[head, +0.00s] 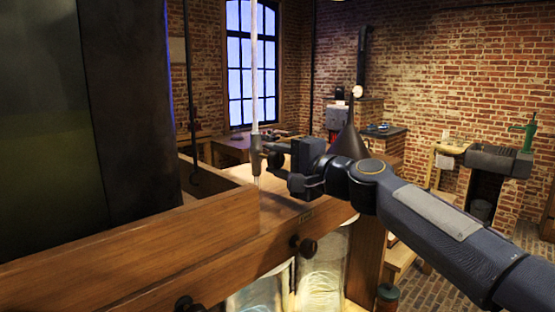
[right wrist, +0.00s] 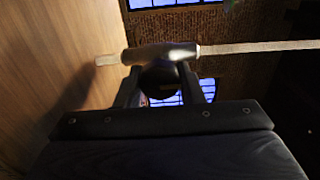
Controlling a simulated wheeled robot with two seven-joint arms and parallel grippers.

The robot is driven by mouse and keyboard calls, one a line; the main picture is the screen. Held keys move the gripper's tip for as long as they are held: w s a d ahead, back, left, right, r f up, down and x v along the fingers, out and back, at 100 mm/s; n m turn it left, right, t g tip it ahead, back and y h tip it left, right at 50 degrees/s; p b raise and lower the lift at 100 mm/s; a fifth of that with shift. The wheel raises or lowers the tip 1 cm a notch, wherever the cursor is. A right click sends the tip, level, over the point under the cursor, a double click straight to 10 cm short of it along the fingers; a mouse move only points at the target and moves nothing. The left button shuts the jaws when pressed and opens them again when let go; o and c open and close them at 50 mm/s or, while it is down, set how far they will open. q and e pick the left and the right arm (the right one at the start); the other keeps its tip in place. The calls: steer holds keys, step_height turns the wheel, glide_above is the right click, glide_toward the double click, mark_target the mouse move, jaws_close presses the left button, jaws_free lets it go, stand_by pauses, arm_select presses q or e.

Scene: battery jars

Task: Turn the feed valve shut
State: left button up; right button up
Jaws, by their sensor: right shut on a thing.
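The feed valve is a brownish metal body (head: 256,146) on a thin, pale upright tube (head: 254,70) above the wooden bench. In the right wrist view the valve body (right wrist: 160,54) lies across the picture, with the pale tube (right wrist: 255,47) running off to the right. A dark round knob (right wrist: 160,82) faces my wrist camera. My right gripper (head: 270,150) reaches in from the right at the valve. In the wrist view its two fingers are on either side of the knob, shut on it. The valve's setting cannot be read. My left gripper is out of view.
A wooden frame rail (head: 150,255) with dark knobs crosses the foreground. Glass jars (head: 322,265) stand beneath it. A large dark panel (head: 125,100) fills the left. A dark cone (head: 349,140) stands behind my right wrist. A sink with a green pump (head: 527,135) is at the far right.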

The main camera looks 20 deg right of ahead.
stand_by(0.4)
steer(key=o, duration=0.9)
steer(key=shift+o, duration=0.2)
steer(key=shift+b+v, duration=0.8)
steer(key=shift+v, duration=3.1)
